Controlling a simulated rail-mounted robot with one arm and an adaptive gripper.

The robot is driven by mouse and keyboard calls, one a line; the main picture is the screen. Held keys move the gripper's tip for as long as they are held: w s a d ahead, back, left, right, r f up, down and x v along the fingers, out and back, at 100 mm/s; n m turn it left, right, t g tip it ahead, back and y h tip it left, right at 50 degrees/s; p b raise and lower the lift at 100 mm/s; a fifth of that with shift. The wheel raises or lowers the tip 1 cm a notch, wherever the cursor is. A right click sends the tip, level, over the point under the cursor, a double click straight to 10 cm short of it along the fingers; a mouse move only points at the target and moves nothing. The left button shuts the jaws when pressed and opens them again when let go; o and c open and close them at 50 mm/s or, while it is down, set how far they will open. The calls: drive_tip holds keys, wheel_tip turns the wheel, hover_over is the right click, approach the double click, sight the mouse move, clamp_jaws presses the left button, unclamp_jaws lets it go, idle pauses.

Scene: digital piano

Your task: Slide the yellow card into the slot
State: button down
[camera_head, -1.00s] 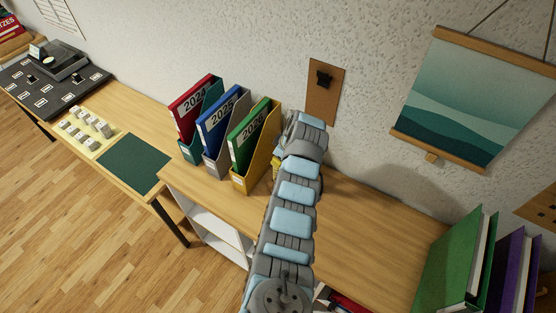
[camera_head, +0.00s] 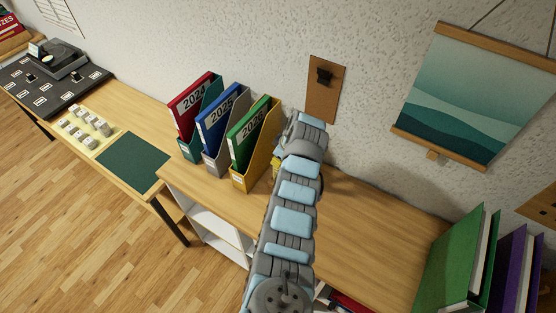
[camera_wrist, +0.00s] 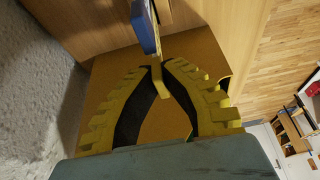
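In the wrist view, my gripper (camera_wrist: 161,68) has its yellow, black-lined fingers nearly meeting at the tips. A thin yellow strip, seemingly the yellow card edge-on (camera_wrist: 160,84), is pinched between them. A blue piece (camera_wrist: 145,25) shows just beyond the tips; I cannot tell what it belongs to. A broad ochre panel (camera_wrist: 108,80) lies behind the fingers. In the head view, my arm hides most of the gripper, which is low beside the yellow magazine file (camera_head: 262,158). I cannot identify the slot in either view.
Blue (camera_head: 214,130) and teal-and-red (camera_head: 190,112) files stand left of the yellow one on the wooden desk (camera_head: 365,215). Green (camera_head: 455,265) and purple (camera_head: 508,270) binders stand at the right. A brown board (camera_head: 323,100) hangs on the wall. The desk middle is clear.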

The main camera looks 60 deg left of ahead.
drive_tip(key=c, duration=1.2)
unclamp_jaws()
drive_tip(key=shift+o, duration=0.2)
drive_tip(key=shift+r, duration=0.15)
drive_tip(key=shift+r+p, duration=0.35)
drive_tip(key=shift+r, duration=2.5)
